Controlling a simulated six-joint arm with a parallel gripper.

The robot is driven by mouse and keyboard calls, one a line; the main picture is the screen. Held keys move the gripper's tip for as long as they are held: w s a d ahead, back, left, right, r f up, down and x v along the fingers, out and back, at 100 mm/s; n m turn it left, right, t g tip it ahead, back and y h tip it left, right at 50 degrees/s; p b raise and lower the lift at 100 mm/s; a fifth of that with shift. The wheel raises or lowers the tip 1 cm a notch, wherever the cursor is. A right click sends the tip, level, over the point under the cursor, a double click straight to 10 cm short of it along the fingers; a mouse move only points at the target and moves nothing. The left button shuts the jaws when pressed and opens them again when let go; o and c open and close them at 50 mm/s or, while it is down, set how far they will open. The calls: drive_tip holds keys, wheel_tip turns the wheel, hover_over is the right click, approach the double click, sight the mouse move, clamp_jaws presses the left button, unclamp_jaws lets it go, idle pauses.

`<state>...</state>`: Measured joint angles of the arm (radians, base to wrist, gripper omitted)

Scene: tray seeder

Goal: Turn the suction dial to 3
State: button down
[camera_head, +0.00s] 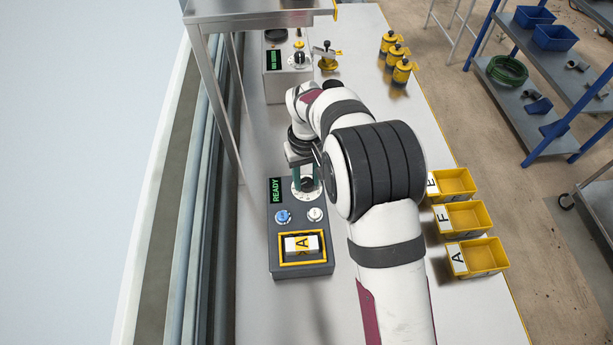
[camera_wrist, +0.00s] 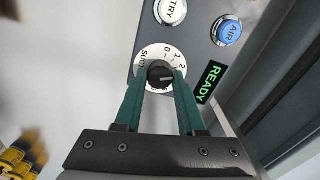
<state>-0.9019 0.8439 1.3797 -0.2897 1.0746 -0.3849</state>
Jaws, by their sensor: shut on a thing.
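The suction dial is a black knob on a white round scale. In the wrist view the knob (camera_wrist: 160,74) sits between the two green fingers of my gripper (camera_wrist: 160,86), which is shut on it. The scale (camera_wrist: 150,53) shows 0, 1 and 2 and part of the word for suction; the rest is hidden by the fingers and knob. I cannot tell exactly which number the knob points to. In the head view my gripper (camera_head: 305,180) is over the dial scale (camera_head: 296,191) on the grey control box (camera_head: 275,240), partly hidden by my arm.
The box has a green READY display (camera_head: 277,191), a blue AIR button (camera_head: 283,216), a white TRY button (camera_head: 315,214) and a yellow-framed slot (camera_head: 281,250) holding a block marked A. Yellow bins (camera_head: 486,258) stand right. A metal frame post (camera_head: 228,110) rises at left.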

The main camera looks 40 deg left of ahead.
sight(307, 181)
drive_tip(key=shift+m, duration=2.4)
drive_tip(key=c, duration=0.5)
unclamp_jaws()
drive_tip(key=shift+r, duration=0.1)
wheel_tip(307, 181, up, 16)
drive_tip(key=shift+f, duration=0.2)
